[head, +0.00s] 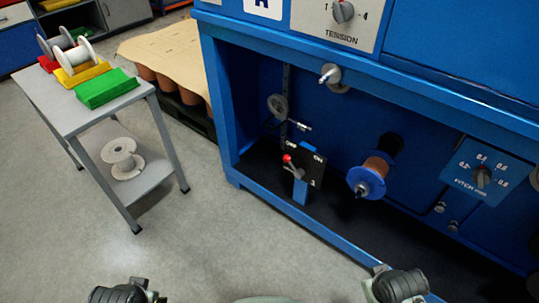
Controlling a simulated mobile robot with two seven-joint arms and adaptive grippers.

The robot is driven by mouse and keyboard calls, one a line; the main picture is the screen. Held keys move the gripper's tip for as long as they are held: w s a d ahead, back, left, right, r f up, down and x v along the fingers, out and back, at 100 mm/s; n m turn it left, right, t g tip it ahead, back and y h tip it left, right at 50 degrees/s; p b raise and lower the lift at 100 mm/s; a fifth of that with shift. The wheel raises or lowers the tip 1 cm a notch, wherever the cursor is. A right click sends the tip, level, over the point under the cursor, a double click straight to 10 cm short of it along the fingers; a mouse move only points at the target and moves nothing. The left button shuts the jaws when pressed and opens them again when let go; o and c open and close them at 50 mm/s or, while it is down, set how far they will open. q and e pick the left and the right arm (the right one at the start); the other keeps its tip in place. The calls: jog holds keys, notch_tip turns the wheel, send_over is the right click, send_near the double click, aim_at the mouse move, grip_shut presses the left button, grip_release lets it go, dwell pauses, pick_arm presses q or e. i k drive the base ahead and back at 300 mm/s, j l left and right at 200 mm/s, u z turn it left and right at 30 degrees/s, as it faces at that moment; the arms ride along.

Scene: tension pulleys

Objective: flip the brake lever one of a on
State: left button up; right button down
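The brake lever (293,166) is a short grey arm with a red knob, low in the left part of the blue machine's open bay. It pivots on a black plate (314,172) on a blue post. The lever tilts up and left, and the "ON" label is at the plate's upper right, away from the knob. Dark and grey-green parts at the bottom edge seem to be my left gripper (122,292) and my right gripper (398,286). Both are cut off and well apart from the lever; their fingers cannot be made out.
A blue-flanged copper spool (369,178) sticks out right of the lever. A pulley (278,106) is above and behind it. The machine's blue bottom rail (300,228) crosses in front. A grey side table (92,110) with spools stands left.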

aim_at(299, 173)
jog(key=i+j+z, duration=0.1)
jog(key=j, duration=0.3)
jog(key=i+j+z, duration=0.1)
jog(key=j, duration=0.25)
jog(key=i+j+z, duration=0.1)
jog(key=j, duration=0.3)
jog(key=i, duration=0.1)
